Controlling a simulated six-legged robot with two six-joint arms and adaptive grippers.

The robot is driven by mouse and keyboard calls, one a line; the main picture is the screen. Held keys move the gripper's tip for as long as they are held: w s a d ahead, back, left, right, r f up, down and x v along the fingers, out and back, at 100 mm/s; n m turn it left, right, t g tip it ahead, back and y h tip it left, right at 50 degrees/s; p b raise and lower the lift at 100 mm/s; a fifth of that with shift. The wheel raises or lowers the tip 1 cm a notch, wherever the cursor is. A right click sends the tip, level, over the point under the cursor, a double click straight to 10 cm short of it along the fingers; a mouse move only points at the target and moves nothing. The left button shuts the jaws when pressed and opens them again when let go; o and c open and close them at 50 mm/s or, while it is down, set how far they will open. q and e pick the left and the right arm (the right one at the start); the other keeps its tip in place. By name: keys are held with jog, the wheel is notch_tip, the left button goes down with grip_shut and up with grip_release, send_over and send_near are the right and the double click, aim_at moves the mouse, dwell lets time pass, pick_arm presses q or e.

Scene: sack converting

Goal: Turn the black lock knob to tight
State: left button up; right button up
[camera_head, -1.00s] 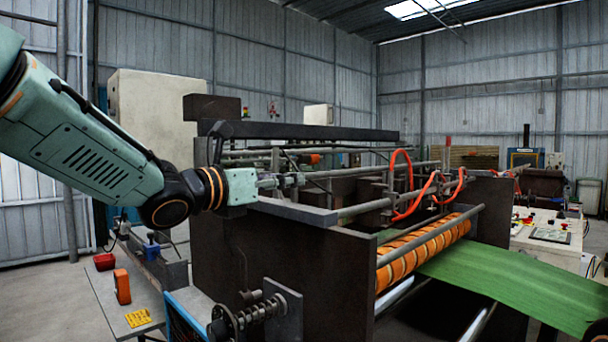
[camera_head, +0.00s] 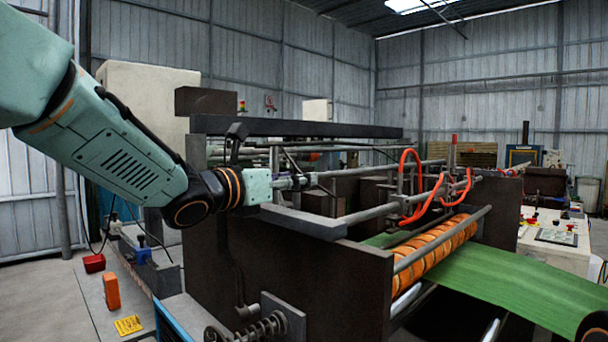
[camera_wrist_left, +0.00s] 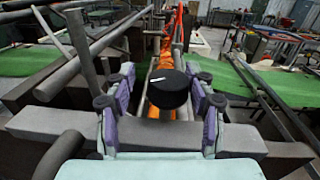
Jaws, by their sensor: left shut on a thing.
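The black lock knob (camera_wrist_left: 168,88) is round with a white line on its top. It shows in the left wrist view, between my left gripper's two purple-and-grey fingers (camera_wrist_left: 161,100). My left gripper is shut on it, though a narrow gap seems to show at its left side. In the head view my left gripper (camera_head: 296,181) reaches over the dark side plate of the machine (camera_head: 300,270); the knob cannot be made out there. My right gripper is not in view; a dark arm part shows at the bottom right corner.
A long dark beam (camera_head: 300,128) and several steel bars run close beside my left gripper. Red hoses (camera_head: 412,185) loop over the machine. An orange-banded roller (camera_head: 435,247) carries green sheet (camera_head: 510,280). A spring-loaded shaft (camera_head: 258,328) sticks out at the front.

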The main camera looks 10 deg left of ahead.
pick_arm(q)
jog(key=x, duration=0.4)
jog(key=shift+s+d+p, duration=0.1)
jog(key=shift+p, duration=0.3)
jog(key=shift+s+d+r, duration=0.1)
jog(key=shift+d, duration=0.25)
jog(key=c, duration=0.4)
jog(key=shift+a, duration=0.1)
jog(key=shift+c, duration=1.4)
jog(key=shift+w+f, duration=0.2)
grip_shut()
